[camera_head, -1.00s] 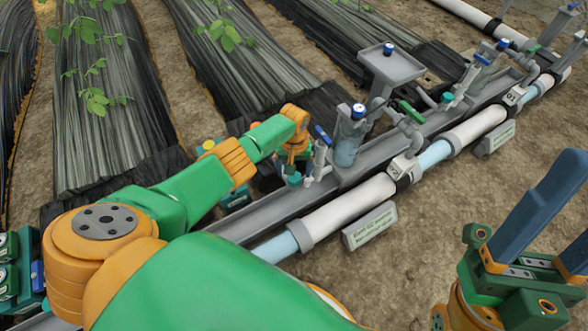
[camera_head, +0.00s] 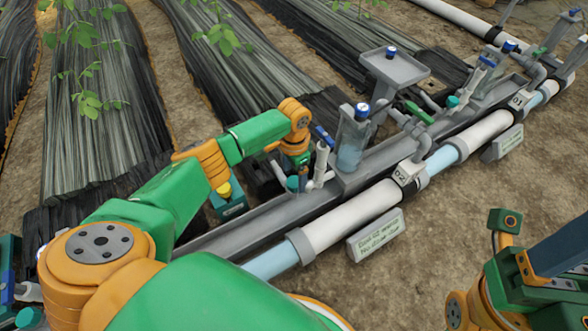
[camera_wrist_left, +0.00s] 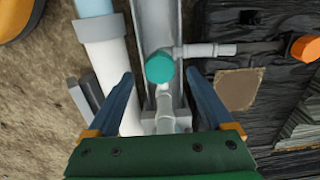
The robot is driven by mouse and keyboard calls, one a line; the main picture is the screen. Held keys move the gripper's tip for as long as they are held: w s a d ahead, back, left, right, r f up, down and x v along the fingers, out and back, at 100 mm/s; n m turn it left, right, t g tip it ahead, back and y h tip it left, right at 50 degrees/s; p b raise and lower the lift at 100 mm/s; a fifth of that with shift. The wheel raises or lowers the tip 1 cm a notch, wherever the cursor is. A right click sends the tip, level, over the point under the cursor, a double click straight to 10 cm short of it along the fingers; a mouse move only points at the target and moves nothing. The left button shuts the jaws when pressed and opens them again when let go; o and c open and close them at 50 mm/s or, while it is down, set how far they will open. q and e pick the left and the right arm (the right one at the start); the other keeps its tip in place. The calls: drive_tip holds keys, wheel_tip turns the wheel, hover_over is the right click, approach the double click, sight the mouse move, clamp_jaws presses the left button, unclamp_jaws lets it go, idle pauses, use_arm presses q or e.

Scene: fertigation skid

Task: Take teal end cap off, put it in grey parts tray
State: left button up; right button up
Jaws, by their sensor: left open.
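The teal end cap (camera_head: 293,183) sits on a pipe fitting near the grey channel, just below my left gripper (camera_head: 299,162) in the head view. In the left wrist view, the teal end cap (camera_wrist_left: 160,67) appears between the two blue fingertips of my left gripper (camera_wrist_left: 160,76), with gaps on both sides. The left gripper is open and empty. The grey parts tray (camera_head: 413,72) stands on a post farther back, with a blue-topped item on it. My right gripper (camera_head: 560,262) is at the lower right, partly cut off; its opening is unclear.
A clear blue-capped cylinder (camera_head: 352,140) and valves stand between the cap and the tray. A white pipe (camera_head: 345,215) with a label sign (camera_head: 376,235) runs along the front. A box with a yellow cap (camera_head: 229,202) is left of the end cap.

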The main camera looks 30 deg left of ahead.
sight(294, 182)
use_arm(q)
drive_tip(key=shift+f, duration=0.1)
wheel_tip(294, 182, down, 5)
drive_tip(key=b, duration=0.3)
drive_tip(key=shift+r, duration=0.2)
drive_tip(key=shift+c, duration=0.6)
clamp_jaws()
drive_tip(key=shift+r+n, duration=0.2)
drive_tip(key=shift+n, duration=0.1)
drive_tip(key=n+p, duration=0.2)
drive_tip(key=n, duration=0.1)
drive_tip(key=shift+d+r+p, duration=0.1)
drive_tip(key=shift+r+p, duration=0.1)
drive_tip(key=shift+p, duration=0.2)
drive_tip(key=shift+f+n, duration=0.15)
drive_tip(key=shift+n, duration=0.75)
drive_tip(key=shift+f+n, duration=0.2)
drive_tip(key=shift+n, duration=0.3)
